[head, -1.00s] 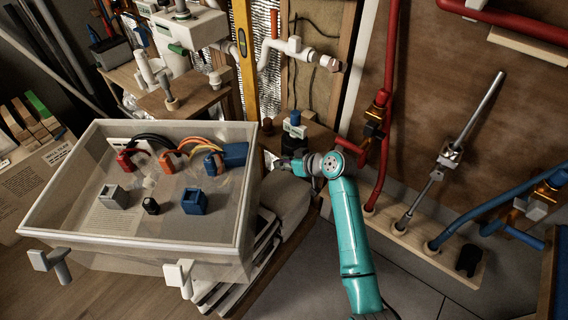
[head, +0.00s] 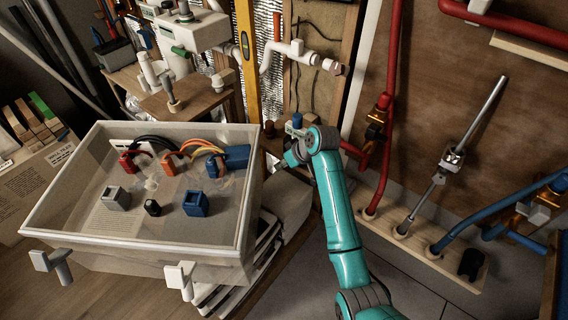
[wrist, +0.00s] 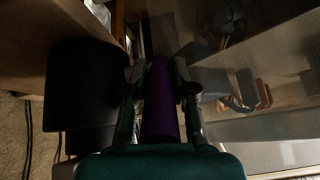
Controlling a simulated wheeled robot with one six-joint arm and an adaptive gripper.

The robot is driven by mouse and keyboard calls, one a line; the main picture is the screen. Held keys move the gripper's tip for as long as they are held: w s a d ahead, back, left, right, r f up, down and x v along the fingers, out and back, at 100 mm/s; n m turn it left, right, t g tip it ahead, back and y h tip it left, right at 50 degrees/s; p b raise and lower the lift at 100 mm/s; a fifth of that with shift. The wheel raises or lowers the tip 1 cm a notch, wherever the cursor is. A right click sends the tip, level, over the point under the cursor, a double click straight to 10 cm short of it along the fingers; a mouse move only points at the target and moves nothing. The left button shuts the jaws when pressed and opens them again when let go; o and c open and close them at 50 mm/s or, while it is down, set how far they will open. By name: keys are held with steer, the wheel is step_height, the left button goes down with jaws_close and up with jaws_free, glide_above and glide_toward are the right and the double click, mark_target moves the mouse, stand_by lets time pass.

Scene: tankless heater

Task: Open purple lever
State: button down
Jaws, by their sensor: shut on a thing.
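In the wrist view the purple lever (wrist: 161,105) is a dark rounded bar standing lengthwise between the two fingers of my gripper (wrist: 160,78). The fingers lie close along both sides of it and are shut on it. Its far end and its mount are too dark to make out. In the head view my gripper (head: 280,166) is just right of the clear bin's right rim, pointing down and left. The purple lever cannot be made out in the head view.
A clear bin (head: 138,241) with several connectors stands close on the left. In the wrist view a black cylinder (wrist: 84,88) is just left of the fingers. Red pipes (head: 387,90) and a blue pipe (head: 480,217) are on the right.

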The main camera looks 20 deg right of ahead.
steer(key=c, duration=1.2)
jaws_free()
steer(key=v, duration=1.2)
steer(key=shift+f, duration=0.1)
